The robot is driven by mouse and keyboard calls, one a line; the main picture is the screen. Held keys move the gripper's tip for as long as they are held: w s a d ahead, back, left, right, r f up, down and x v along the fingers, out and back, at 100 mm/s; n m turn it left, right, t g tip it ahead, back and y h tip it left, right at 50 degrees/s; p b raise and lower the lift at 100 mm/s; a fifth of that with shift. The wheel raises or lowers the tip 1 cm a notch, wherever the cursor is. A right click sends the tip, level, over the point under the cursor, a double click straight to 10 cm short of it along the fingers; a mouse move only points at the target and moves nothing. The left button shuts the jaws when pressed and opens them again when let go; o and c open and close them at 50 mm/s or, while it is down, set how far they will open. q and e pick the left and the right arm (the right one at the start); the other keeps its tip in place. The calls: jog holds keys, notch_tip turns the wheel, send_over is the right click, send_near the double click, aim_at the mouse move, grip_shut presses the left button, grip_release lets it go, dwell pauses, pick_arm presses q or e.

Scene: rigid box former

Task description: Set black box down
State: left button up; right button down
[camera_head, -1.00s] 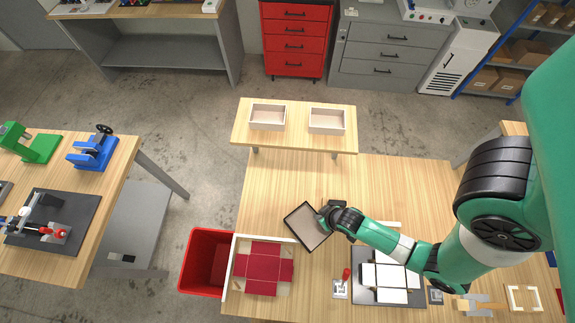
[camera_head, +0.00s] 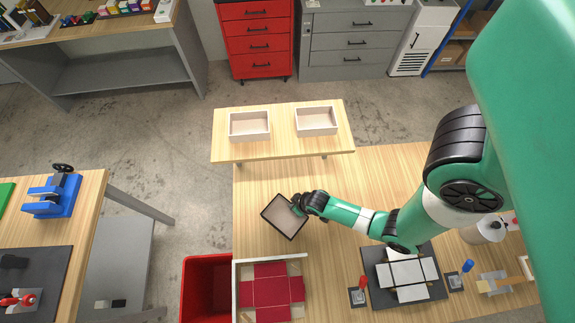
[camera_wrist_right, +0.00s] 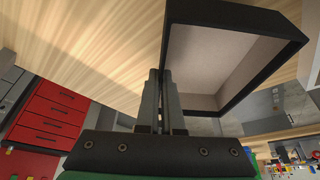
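The black box (camera_head: 284,216) is an open shallow box with black outer walls and a pale inside, over the wooden table. My right gripper (camera_head: 303,204) is at its right side. In the right wrist view, the fingers (camera_wrist_right: 161,95) are close together at the near end of one black wall of the box (camera_wrist_right: 232,15), shut on it. The box's open side shows in this view. I cannot tell whether its underside touches the table. My left gripper is not in view.
A raised wooden shelf (camera_head: 228,156) with two pale trays (camera_head: 249,124) (camera_head: 316,120) stands behind. A white-edged tray (camera_head: 236,290) with a red blank (camera_head: 271,290) is in front, beside a red bin (camera_head: 196,285). A black plate (camera_head: 436,290) with white card lies right. Bare table surrounds the box.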

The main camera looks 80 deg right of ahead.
jog(key=f+b, duration=0.4)
jog(key=shift+w+d+f, duration=0.15)
jog(key=shift+w+d, duration=0.05)
jog(key=shift+r, duration=0.2)
jog(key=shift+f, duration=0.15)
jog(key=c, duration=1.1)
grip_release()
jog(key=shift+o, duration=0.2)
